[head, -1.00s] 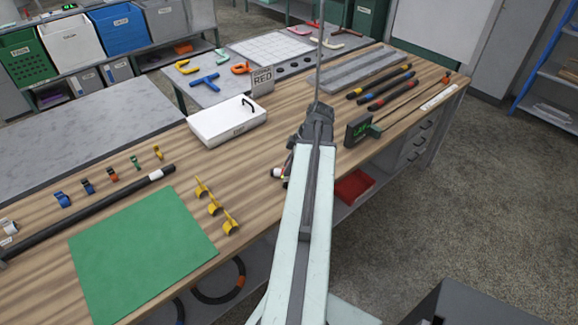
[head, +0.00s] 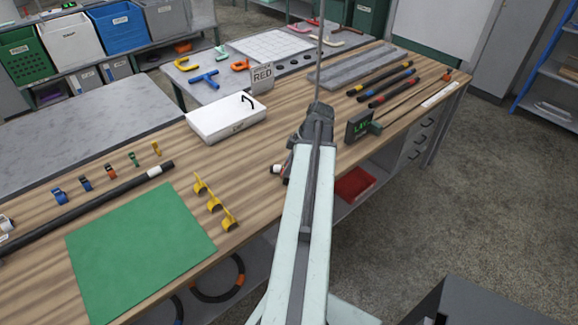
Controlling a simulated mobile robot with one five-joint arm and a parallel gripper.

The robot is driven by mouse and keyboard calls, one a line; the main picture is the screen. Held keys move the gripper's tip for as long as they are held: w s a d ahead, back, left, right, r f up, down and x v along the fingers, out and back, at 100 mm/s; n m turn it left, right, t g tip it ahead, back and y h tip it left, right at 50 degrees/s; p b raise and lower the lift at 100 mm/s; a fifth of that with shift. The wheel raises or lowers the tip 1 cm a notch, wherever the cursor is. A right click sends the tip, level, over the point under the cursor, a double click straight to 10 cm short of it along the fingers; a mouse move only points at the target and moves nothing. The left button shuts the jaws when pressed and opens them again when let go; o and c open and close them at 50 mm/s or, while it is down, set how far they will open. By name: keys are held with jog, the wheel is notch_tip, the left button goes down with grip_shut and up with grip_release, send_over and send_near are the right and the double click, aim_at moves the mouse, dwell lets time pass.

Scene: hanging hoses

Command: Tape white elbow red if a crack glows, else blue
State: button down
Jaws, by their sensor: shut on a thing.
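My gripper (head: 317,122) is in the middle of the head view, above the wooden bench. It is shut on what looks like a thin grey rod (head: 320,60) standing up from it; the jaws themselves are hard to see. A black hose (head: 90,205) with a white band (head: 154,171) lies on the bench at left. A white fitting (head: 6,223) shows at the left edge, but I cannot tell if it is the white elbow. Small blue (head: 59,196), red (head: 110,171) and other coloured clips stand behind the hose. I see no glowing crack.
A green mat (head: 140,252) and yellow clips (head: 214,204) lie at front left. A small display (head: 360,125) and dark tools (head: 390,88) are at right.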

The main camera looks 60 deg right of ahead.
jog(key=shift+f+b, duration=0.6)
jog(key=shift+f, duration=0.15)
dwell(0.4)
jog(key=shift+s+a+f+b, duration=0.45)
jog(key=shift+f+b, duration=0.25)
jog(key=shift+b, duration=0.35)
dwell(0.4)
jog(key=c, duration=1.1)
grip_release()
jog(key=shift+d+r+p, duration=0.15)
jog(key=shift+r+p, duration=0.4)
jog(key=shift+p, duration=0.2)
jog(key=p+v, duration=0.7)
jog(key=shift+d+r, duration=0.2)
jog(key=shift+r, duration=0.15)
